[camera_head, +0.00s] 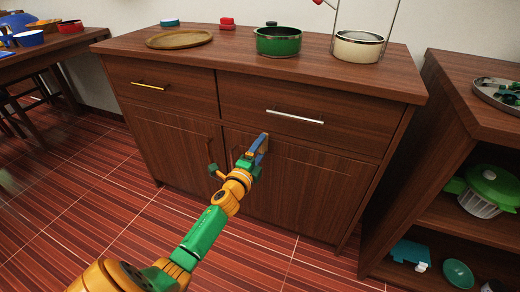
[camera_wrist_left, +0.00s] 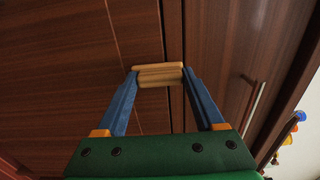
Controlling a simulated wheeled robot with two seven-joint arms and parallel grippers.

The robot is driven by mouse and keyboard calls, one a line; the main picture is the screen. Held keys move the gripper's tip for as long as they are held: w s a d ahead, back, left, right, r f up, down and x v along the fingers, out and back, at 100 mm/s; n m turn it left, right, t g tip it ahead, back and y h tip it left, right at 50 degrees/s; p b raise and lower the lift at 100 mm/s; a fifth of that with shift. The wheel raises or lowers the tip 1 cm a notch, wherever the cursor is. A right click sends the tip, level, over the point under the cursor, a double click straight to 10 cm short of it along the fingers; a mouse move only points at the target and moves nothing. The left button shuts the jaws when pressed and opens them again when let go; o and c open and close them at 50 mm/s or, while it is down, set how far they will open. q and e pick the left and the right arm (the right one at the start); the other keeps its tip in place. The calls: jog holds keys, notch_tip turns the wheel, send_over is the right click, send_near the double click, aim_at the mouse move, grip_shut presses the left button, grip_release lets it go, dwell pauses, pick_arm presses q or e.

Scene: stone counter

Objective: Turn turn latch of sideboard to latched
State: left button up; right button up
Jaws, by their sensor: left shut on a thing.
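The sideboard (camera_head: 320,185) is dark brown wood with two drawers above two doors. Its turn latch (camera_head: 266,143) is a small light-wood piece near the top of the right door, mostly hidden by my gripper in the head view. In the left wrist view the turn latch (camera_wrist_left: 160,75) lies across between the fingers, beside a dark gap between wood panels. My left gripper (camera_head: 261,143) reaches the door front; its blue fingers (camera_wrist_left: 160,82) are shut on the latch, one at each end. My right gripper is not in view.
A dark red door handle (camera_head: 209,148) is close left of my gripper. Silver (camera_head: 295,116) and yellow (camera_head: 150,86) drawer handles stick out above. A green pot (camera_head: 278,41) and a wooden plate (camera_head: 179,38) are on top. An open shelf (camera_head: 455,240) stands at right. The front floor is clear.

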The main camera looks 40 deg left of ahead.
pick_arm(q)
jog(key=o, duration=1.4)
jog(key=shift+s, duration=0.2)
jog(key=p+v, duration=0.1)
jog(key=v, duration=0.5)
jog(key=shift+s+p, duration=0.35)
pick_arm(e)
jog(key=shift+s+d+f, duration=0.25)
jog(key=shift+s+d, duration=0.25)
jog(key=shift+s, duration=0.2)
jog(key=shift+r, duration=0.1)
